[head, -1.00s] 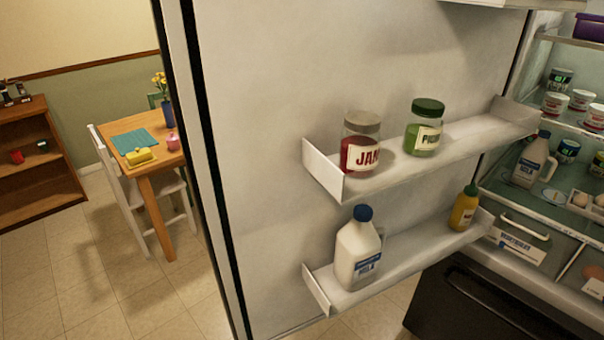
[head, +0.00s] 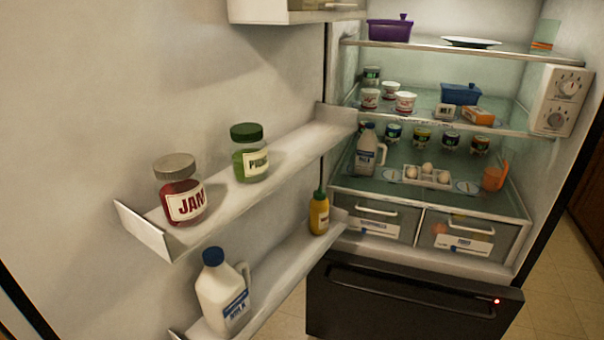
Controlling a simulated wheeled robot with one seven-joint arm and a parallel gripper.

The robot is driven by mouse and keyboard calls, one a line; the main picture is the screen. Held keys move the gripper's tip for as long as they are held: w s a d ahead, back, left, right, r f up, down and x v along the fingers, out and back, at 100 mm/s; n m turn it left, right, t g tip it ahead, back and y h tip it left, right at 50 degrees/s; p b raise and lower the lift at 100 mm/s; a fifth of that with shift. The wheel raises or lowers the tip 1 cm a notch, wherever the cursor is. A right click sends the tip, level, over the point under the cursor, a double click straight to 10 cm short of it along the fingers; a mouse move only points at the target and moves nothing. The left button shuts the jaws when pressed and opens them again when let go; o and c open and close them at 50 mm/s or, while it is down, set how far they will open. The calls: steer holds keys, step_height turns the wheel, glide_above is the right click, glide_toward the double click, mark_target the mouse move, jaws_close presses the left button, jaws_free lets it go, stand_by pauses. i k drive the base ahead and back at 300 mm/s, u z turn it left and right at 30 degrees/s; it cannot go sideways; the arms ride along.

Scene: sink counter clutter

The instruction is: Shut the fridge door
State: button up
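The fridge door (head: 90,120) stands wide open and fills the left half of the head view, its inner side facing me. Its middle shelf (head: 225,205) holds a jam jar (head: 181,195) and a green-lidded jar (head: 250,160). Its lower shelf (head: 275,275) holds a milk jug (head: 222,295) and a yellow bottle (head: 319,213). The fridge interior (head: 450,170) shows to the right, with stocked glass shelves and two drawers. My gripper is not in view.
A black freezer drawer (head: 400,305) is below the fridge compartment and looks shut. A control box (head: 562,100) is on the interior's right wall. Some tiled floor (head: 560,270) shows free at the right. An upper door bin (head: 290,10) juts out at the top.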

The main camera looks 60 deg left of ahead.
mark_target(93, 93)
steer(key=z, duration=1.2)
steer(key=k, duration=2.75)
steer(key=u, duration=3.05)
steer(key=k, duration=0.2)
steer(key=u, duration=1.05)
steer(key=i, duration=0.4)
steer(key=z, duration=0.2)
